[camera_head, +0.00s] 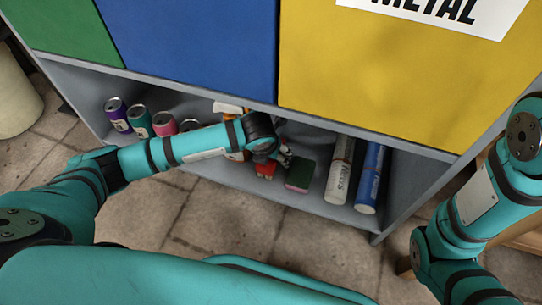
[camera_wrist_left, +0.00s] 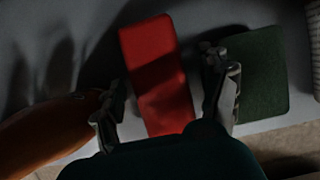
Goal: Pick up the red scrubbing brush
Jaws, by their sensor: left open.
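The red scrubbing brush (camera_wrist_left: 153,50) lies on the grey shelf in the left wrist view, a plain red block with part of it in shadow. In the head view only a small red part (camera_head: 265,170) of it shows beside my left gripper (camera_head: 279,158). In the left wrist view my left gripper (camera_wrist_left: 166,98) is open, with one finger to the left of the brush and one to its right. I cannot tell how far above the shelf the fingertips are. My right arm shows at the right, but its gripper is out of view.
A green sponge (camera_wrist_left: 262,80) lies close to the right finger. An orange bottle (camera_wrist_left: 45,132) is by the left finger. Coloured panels overhang the shelf (camera_head: 225,174).

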